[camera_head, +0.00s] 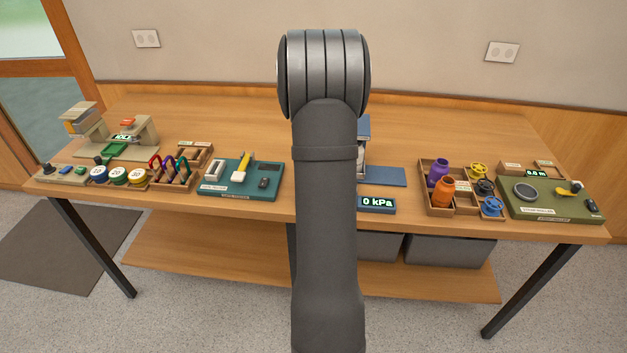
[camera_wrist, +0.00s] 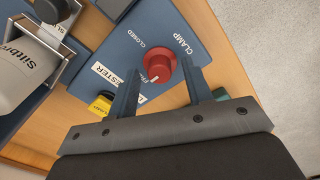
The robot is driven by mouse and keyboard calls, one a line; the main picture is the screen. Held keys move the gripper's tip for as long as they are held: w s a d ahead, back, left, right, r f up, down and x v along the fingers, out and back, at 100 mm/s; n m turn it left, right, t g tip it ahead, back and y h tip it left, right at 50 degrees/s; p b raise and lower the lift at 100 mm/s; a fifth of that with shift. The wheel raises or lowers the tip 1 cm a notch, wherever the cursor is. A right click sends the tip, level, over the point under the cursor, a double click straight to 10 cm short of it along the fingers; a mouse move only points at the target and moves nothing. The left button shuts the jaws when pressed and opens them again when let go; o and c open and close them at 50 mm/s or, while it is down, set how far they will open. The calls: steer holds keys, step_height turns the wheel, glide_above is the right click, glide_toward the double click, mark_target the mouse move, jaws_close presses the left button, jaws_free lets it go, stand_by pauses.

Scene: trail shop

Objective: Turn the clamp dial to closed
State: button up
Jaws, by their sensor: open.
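The clamp dial (camera_wrist: 161,68) is a round red knob on a blue panel (camera_wrist: 180,28) in the wrist view. Printed words CLAMP and CLOSED stand beside it; another label is partly hidden by a finger. A short white mark on the dial points down and slightly left, away from CLOSED. My gripper (camera_wrist: 160,65) is open, its two fingers apart on the left and right of the dial. I cannot tell whether they touch it. In the head view my arm hides the gripper and the dial.
In the wrist view, a yellow part (camera_wrist: 101,105) lies left of the fingers, and a pale bottle (camera_wrist: 22,72) sits in a metal holder. In the head view, a 0 kPa display (camera_head: 377,205) and a wooden tray (camera_head: 436,207) of bottles and valves stand right of my arm.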

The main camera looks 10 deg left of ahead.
steer(key=shift+f, duration=0.15)
steer(key=c, duration=1)
steer(key=shift+m, duration=0.4)
steer(key=m, duration=0.3)
steer(key=shift+m, duration=0.3)
steer(key=m, duration=0.4)
steer(key=shift+m, duration=0.3)
steer(key=m, duration=0.4)
steer(key=shift+m, duration=0.3)
steer(key=m, duration=0.4)
steer(key=shift+g, duration=0.3)
steer(key=shift+w, duration=0.1)
